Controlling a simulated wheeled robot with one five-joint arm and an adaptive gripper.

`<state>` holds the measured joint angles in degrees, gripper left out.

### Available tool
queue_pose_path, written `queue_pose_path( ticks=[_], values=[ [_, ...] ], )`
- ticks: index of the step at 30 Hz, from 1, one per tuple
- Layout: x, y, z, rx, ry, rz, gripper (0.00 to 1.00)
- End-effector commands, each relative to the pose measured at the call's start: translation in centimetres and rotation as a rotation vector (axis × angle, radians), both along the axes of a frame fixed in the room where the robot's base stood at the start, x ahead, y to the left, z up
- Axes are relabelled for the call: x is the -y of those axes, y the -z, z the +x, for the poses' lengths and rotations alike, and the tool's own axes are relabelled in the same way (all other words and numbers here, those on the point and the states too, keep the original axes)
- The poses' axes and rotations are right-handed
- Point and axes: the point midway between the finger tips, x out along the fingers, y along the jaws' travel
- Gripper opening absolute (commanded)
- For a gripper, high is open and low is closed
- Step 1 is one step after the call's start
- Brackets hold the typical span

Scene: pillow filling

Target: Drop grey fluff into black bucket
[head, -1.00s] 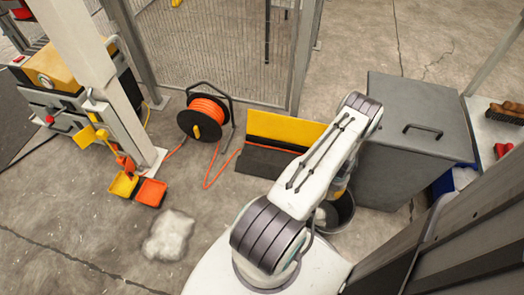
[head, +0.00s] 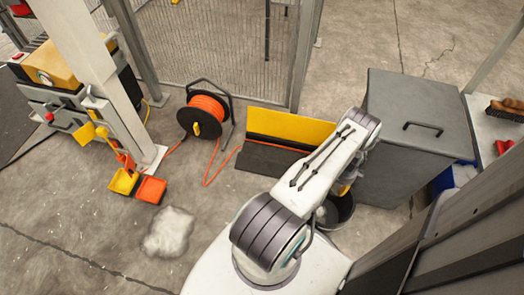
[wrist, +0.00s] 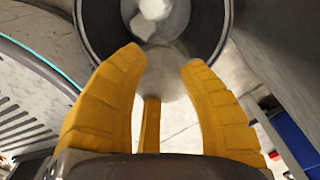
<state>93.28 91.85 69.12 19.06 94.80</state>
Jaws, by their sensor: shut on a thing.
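The black bucket (head: 345,213) stands on the floor beside the grey bin, partly hidden by my arm. In the wrist view, its dark rim (wrist: 84,38) is at the top, with white fluff (wrist: 154,9) inside. My gripper (wrist: 167,68) is over the bucket's near edge, its yellow fingers around a greyish, blurred tuft, the grey fluff (wrist: 168,84). The tuft is faint against the floor behind it. In the head view my gripper (head: 343,187) is just above the bucket, and the fluff it holds is hidden there.
A pale fluff pile (head: 169,232) lies on the floor at left. A large grey lidded bin (head: 415,140) stands right of the bucket. A yellow and black dustpan-like panel (head: 285,130) and an orange cable reel (head: 206,112) are behind. Dark panelling (head: 450,240) is at lower right.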

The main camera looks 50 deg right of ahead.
Motion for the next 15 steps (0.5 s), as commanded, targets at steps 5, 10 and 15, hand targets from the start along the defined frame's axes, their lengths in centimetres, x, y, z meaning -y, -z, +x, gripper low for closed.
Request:
queue_pose_path(
  ticks=[5,10,15],
  values=[
    [0.0,1.7,0.0,0.000,-0.001,0.000,0.24],
    [0.0,3.4,0.0,0.000,-0.002,0.000,0.24],
    [0.0,4.7,0.0,0.000,-0.002,0.000,0.24]
  ],
)
